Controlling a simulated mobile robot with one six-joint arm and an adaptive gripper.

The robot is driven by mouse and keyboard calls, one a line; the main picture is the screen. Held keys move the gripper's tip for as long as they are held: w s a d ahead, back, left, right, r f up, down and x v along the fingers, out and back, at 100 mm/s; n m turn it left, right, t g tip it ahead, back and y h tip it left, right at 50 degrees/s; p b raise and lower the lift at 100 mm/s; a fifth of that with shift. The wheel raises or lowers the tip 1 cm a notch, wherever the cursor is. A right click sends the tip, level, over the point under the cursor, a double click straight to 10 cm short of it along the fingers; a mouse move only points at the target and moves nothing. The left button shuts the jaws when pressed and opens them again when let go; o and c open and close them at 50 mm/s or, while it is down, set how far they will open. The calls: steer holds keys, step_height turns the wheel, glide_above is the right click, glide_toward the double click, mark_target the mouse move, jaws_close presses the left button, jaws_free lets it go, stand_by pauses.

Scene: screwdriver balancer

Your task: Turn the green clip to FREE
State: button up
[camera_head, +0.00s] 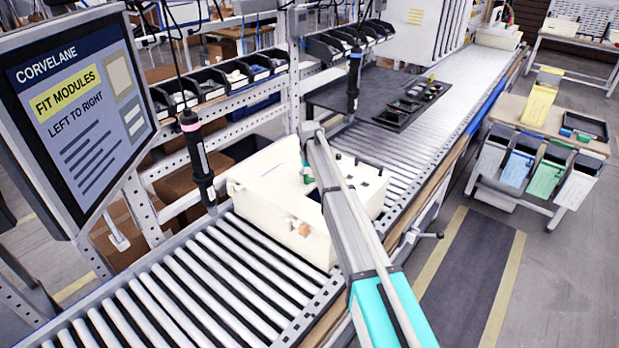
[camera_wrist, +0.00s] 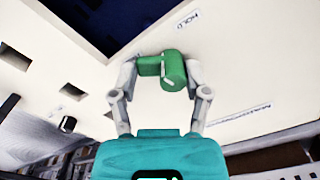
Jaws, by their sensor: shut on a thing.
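The green clip (camera_wrist: 172,68) sits on the cream panel of a large housing (camera_wrist: 232,50). It has a rounded body and a short arm pointing left in the wrist view. My gripper (camera_wrist: 162,76) has one finger on each side of the clip and is shut on it. A label reading HOLD (camera_wrist: 186,20) is printed above and right of the clip. A second label (camera_wrist: 240,113) lies below right, too blurred to read. In the head view the cream housing (camera_head: 265,195) stands on the roller conveyor, with my gripper (camera_head: 307,178) low over its top.
The housing has a large dark opening (camera_wrist: 105,20) and several small square holes. A black tool with a pink band (camera_head: 198,155) hangs just left of the housing. Another hanging tool (camera_head: 354,80) is behind it. The near conveyor rollers (camera_head: 190,290) are clear.

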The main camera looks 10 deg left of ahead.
steer(key=n, duration=0.6)
steer(key=shift+w+a+n, duration=0.2)
steer(key=shift+n, duration=0.2)
steer(key=o, duration=1.1)
steer(key=shift+o, duration=0.2)
steer(key=shift+m, duration=0.3)
